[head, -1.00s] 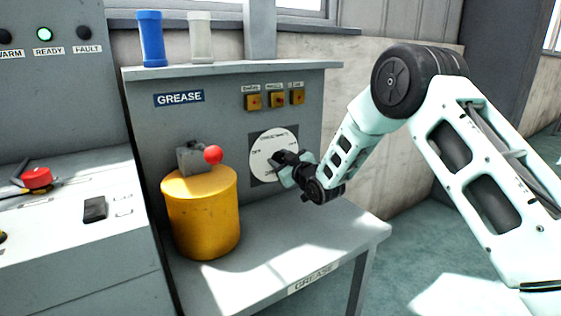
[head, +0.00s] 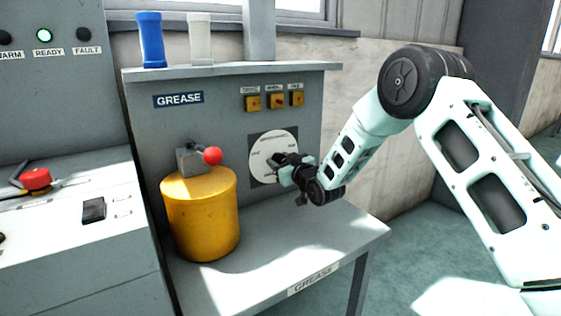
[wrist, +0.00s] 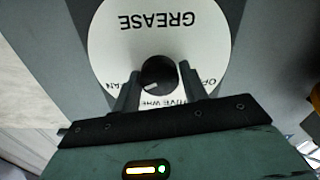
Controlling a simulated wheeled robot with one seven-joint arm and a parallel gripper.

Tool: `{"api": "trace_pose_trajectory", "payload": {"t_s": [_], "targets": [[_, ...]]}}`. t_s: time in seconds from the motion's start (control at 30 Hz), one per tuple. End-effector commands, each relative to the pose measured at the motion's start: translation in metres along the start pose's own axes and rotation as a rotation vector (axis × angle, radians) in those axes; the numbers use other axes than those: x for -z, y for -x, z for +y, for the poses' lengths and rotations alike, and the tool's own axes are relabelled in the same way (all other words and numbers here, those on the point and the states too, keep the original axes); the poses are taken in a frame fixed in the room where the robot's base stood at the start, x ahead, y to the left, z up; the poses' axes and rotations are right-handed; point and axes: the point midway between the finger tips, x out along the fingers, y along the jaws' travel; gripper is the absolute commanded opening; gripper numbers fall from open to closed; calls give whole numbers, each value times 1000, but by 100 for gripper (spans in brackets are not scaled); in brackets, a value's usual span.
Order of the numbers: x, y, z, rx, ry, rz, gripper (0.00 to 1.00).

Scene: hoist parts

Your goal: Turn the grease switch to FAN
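The grease switch is a round white dial plate (head: 270,148) on the grey GREASE panel, partly hidden by my gripper in the head view. In the wrist view the plate (wrist: 105,40) appears upside down, with a dark round knob (wrist: 160,73) at its middle. FAN shows at the left, OFF at the right and the drive wheel label below. A small white mark on the knob lies toward its lower left; its exact setting is hard to tell. My gripper (wrist: 159,78), also in the head view (head: 279,160), is open, with one finger on each side of the knob and small gaps.
Left of the dial stands a yellow drum (head: 203,215) with a red-balled lever (head: 212,156). Several small orange switches (head: 277,101) sit above the dial. Blue (head: 151,40) and white (head: 200,40) cylinders stand on the shelf. The bench top (head: 300,240) below my gripper is clear.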

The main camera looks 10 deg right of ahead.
Motion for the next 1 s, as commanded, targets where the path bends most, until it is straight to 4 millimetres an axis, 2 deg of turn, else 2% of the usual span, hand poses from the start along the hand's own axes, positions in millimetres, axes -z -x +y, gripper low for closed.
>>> {"api": "trace_pose_trajectory", "payload": {"t_s": [0.33,0.47,0.67,1.0], "targets": [[0,0,0,0,2,1,61],[1,8,0,0,2,1,61],[1,44,1,-1,2,-2,61],[0,124,1,-1,1,-3,61]]}}
